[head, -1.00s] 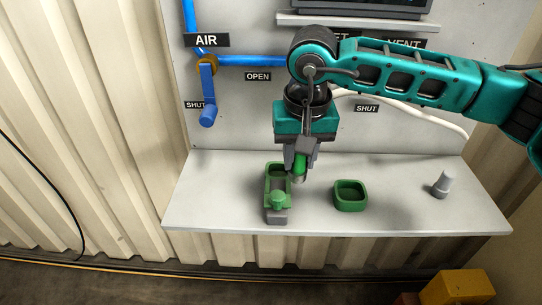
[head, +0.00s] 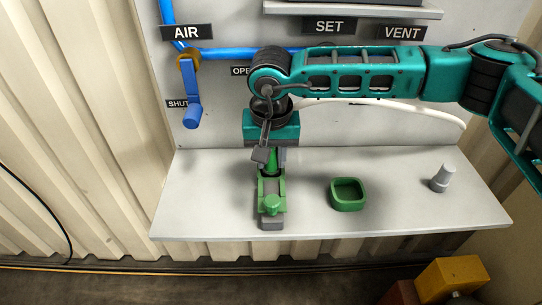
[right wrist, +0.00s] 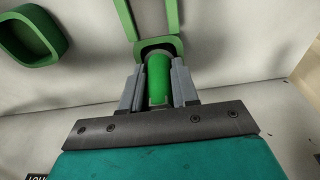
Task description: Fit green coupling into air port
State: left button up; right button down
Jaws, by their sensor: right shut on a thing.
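My right gripper (head: 271,157) is shut on the green coupling (head: 272,165), a round green piece. The right wrist view shows the coupling (right wrist: 159,75) between the two grey fingers (right wrist: 158,88). In the head view it stands about upright at the back end of a long green fixture (head: 271,188) with a green knob and grey front end. In the right wrist view the fixture's green rim (right wrist: 170,42) lies close against the coupling. I cannot tell whether the coupling is inside it or only over it. No label marks this fixture as the air port. My left gripper is not in view.
An open green tray (head: 348,195) and a grey peg (head: 442,179) stand to the right on the shelf (head: 400,215). A blue valve handle (head: 191,100) hangs below the AIR sign (head: 187,32). A white hose (head: 440,112) runs along the back panel.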

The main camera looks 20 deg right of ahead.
aim_at(271, 174)
jog(key=shift+f, duration=0.3)
jog(key=shift+f, duration=0.1)
jog(key=shift+f, duration=0.15)
jog(key=shift+s+f+b, duration=0.1)
jog(key=shift+f+b, duration=0.25)
jog(key=shift+b, duration=0.3)
jog(key=c, duration=1.1)
grip_release()
jog(key=shift+s+f, duration=0.1)
jog(key=shift+s, duration=0.05)
jog(key=shift+o, duration=1.3)
jog(key=shift+r, duration=0.2)
jog(key=shift+w+a+r+p, duration=0.1)
jog(key=shift+w+r+p, duration=0.15)
jog(key=shift+r+p, duration=0.45)
notch_tip(271, 174, up, 12)
jog(key=s, duration=0.1)
jog(key=shift+s+a+f, duration=0.2)
jog(key=shift+s+f, duration=0.05)
jog(key=shift+s, duration=0.1)
